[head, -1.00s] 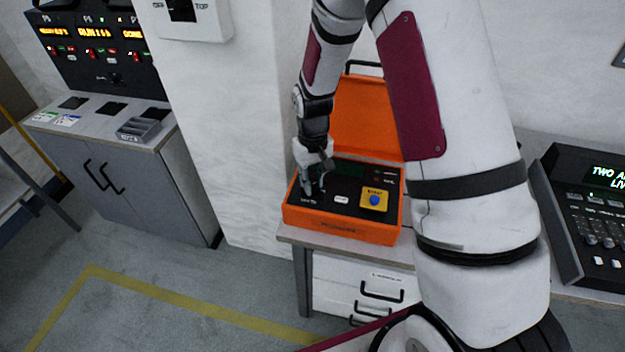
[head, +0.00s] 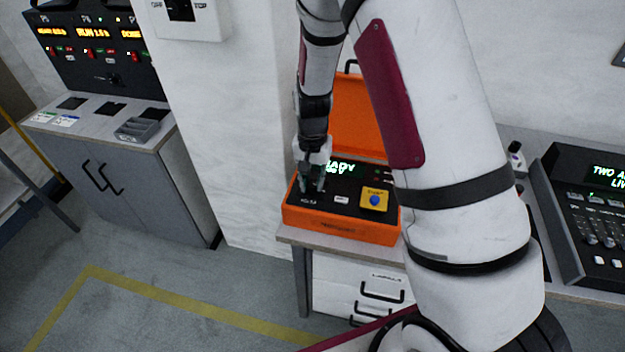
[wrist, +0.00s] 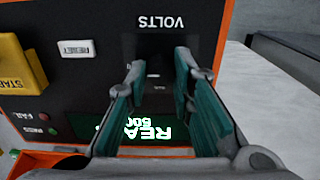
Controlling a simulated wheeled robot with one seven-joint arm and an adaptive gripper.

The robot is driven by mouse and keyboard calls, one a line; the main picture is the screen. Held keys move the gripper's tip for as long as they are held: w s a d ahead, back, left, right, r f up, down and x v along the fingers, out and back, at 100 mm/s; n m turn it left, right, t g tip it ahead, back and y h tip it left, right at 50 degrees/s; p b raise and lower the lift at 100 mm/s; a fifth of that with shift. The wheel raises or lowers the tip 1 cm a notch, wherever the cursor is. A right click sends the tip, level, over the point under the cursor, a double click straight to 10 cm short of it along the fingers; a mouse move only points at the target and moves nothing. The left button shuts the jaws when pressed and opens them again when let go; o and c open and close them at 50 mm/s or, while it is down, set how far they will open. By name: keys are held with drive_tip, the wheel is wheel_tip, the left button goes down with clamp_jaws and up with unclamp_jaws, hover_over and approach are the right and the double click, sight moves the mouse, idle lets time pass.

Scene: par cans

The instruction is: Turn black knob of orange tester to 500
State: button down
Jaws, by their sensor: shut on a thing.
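The orange tester (head: 340,226) stands open on a bench, its orange lid raised behind its black panel. My gripper (head: 312,184) points down at the panel's left part. In the wrist view its two fingers (wrist: 162,75) are shut on the black knob (wrist: 157,58), which is dark and mostly hidden between them, beside the VOLTS label (wrist: 165,22). The lit green display (wrist: 140,128) shows part of READY and a second line partly covered by a finger.
A yellow block with a blue button (head: 374,200) and a white RESET button (wrist: 76,48) share the panel. A white wall is close on the left.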

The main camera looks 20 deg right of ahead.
sight(312, 184)
idle(0.5)
drive_tip(key=c, duration=1.4)
unclamp_jaws()
drive_tip(key=shift+o, duration=0.2)
wheel_tip(312, 184, up, 12)
